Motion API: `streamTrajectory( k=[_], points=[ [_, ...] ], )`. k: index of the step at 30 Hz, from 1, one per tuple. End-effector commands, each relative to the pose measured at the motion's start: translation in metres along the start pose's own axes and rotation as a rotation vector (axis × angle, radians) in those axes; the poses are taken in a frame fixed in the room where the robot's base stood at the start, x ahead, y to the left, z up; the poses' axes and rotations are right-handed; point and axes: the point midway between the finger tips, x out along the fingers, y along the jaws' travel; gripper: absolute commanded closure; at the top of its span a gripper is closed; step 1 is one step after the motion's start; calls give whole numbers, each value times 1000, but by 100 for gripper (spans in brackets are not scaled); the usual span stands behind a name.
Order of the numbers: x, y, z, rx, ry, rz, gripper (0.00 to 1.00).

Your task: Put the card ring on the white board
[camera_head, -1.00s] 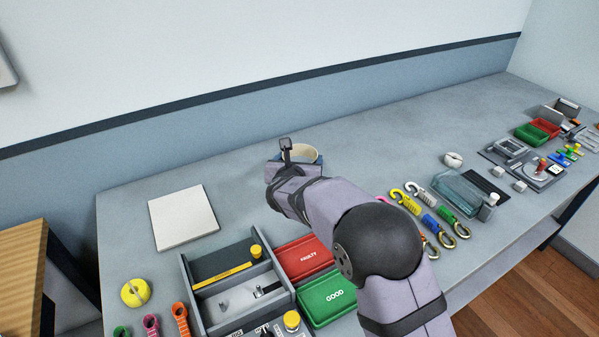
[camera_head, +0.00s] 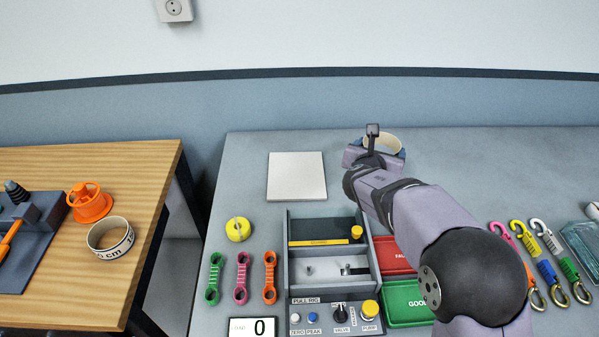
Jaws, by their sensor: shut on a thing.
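The white board (camera_head: 297,175) is a flat, pale square lying on the grey bench, bare on top. The card ring (camera_head: 381,139), a cream-coloured hoop, is at the end of my arm, to the right of the board. My gripper (camera_head: 386,151) is shut on the ring. My wrist hides much of the gripper and the lower part of the ring. I cannot tell the ring's height above the bench.
A pull rig (camera_head: 328,246), a red tray (camera_head: 391,252) and a green tray (camera_head: 408,303) stand in front. A similar printed ring (camera_head: 110,238) sits on the wooden table (camera_head: 150,170) at left. The bench between board and gripper is clear.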

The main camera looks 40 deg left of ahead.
Motion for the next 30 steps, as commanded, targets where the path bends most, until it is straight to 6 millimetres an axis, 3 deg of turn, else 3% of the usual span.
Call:
streamTrajectory(
  k=[1,6,9,15,22,30],
  points=[
    [-9,27,-5,-16,0,39,46],
    [-39,103,-19,-57,-1,140,46],
    [-55,139,-23,-75,-2,185,46],
    [-78,187,-23,-98,-2,245,46],
    [-81,201,-2,-110,-2,271,46],
    [-81,202,-7,-126,-1,303,46]
  ],
)
